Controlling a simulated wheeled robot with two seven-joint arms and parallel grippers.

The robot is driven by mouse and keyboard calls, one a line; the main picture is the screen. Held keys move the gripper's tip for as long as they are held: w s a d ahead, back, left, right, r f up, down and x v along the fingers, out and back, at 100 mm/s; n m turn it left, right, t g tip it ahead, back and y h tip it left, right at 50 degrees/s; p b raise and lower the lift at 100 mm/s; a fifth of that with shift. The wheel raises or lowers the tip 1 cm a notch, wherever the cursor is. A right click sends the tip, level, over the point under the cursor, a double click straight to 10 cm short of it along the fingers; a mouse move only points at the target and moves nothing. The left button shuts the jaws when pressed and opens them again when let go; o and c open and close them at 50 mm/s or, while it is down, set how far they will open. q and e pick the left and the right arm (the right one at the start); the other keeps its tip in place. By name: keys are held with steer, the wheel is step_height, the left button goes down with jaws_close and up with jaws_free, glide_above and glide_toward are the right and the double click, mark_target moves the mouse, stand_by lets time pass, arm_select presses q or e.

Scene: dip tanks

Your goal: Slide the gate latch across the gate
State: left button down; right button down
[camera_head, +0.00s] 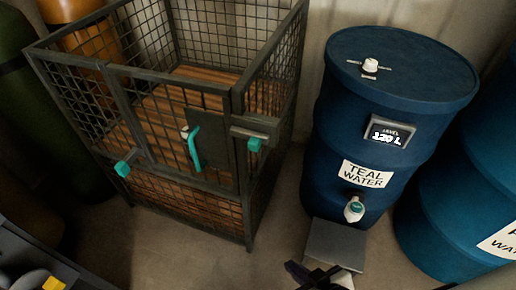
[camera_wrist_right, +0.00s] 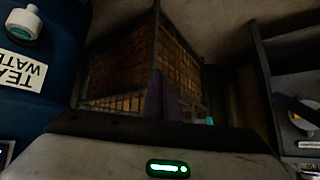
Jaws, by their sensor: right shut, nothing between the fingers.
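A dark mesh cage (camera_head: 236,180) stands left of centre in the head view. Its front gate (camera_head: 160,84) carries a curved teal handle (camera_head: 194,148) on a dark plate, and looks about in line with the front frame. A grey block with a teal knob (camera_head: 254,145), which looks like the latch, sits at the front right corner post. Another teal piece (camera_head: 122,169) is at the lower left front. My right gripper (camera_head: 322,277) is low in the head view, shut and empty, well apart from the cage. Its dark purple fingers show in the right wrist view (camera_wrist_right: 168,97).
A blue barrel (camera_head: 385,75) labelled TEAL WATER, with a tap (camera_head: 354,209), stands right of the cage; a grey block (camera_head: 334,243) is below the tap. Another blue barrel (camera_head: 460,215) is at the far right. Open floor (camera_head: 185,245) lies before the cage.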

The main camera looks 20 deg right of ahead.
steer(key=w+d+r+n+t+y+b, duration=0.25)
steer(key=w+d+r+n+t, duration=0.55)
steer(key=w+d+r+n, duration=0.65)
arm_select(q)
steer(key=f+b, duration=0.3)
steer(key=shift+w+d+f, duration=0.2)
steer(key=shift+w+d, duration=0.1)
steer(key=shift+d, duration=0.1)
arm_select(e)
steer(key=s+a+r+n+g+y, duration=0.2)
steer(key=r+n+y, duration=0.3)
steer(key=n, duration=1)
steer(key=s+a+r+n+g+y, duration=0.1)
steer(key=r+n+g+y, duration=0.3)
steer(key=n, duration=1.1)
step_height(320, 180, up, 2)
steer(key=shift+s+a+r+g+y, duration=0.1)
steer(key=shift+s+a+g+y, duration=0.35)
steer(key=shift+s, duration=0.3)
steer(key=shift+n, duration=0.25)
